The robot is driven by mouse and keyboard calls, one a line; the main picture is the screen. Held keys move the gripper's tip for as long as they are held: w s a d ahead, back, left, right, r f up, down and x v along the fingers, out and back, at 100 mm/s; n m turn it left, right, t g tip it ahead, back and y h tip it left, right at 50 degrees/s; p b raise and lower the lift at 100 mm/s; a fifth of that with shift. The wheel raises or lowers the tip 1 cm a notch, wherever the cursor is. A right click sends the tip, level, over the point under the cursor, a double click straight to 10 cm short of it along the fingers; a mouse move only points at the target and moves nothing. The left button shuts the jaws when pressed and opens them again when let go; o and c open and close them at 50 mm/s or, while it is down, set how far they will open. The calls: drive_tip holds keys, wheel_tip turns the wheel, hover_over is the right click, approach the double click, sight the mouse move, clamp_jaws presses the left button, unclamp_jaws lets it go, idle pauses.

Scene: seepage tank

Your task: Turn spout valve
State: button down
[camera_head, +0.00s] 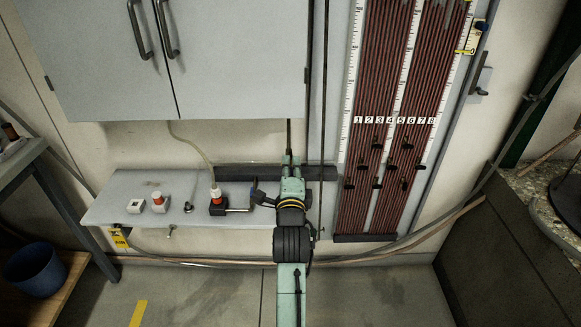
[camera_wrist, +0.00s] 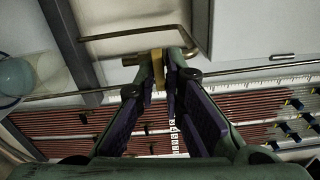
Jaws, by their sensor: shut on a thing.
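The spout valve shows in the wrist view as a flat, yellowish handle (camera_wrist: 158,70) at a thin brass-coloured bent pipe (camera_wrist: 130,35). My gripper (camera_wrist: 164,72) is shut on this handle, with one fingertip on each side of it. In the head view my gripper (camera_head: 291,160) is at the far end of my arm, below the wall cabinet and just left of the tube panel. The handle is hidden there. A short vertical pipe (camera_head: 289,133) shows just above the fingertips.
A grey wall cabinet (camera_head: 236,60) hangs above left. A panel of red-brown tubes (camera_head: 385,120) with numbered scales stands close on the right. A shelf (camera_head: 115,190) with switches and a black-and-red fitting (camera_head: 217,203) lies left. A stone-filled tank (camera_head: 545,185) is far right.

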drive_tip(key=shift+f, duration=0.15)
drive_tip(key=c, duration=1.7)
unclamp_jaws()
drive_tip(key=s, duration=0.7)
drive_tip(key=shift+s, duration=0.25)
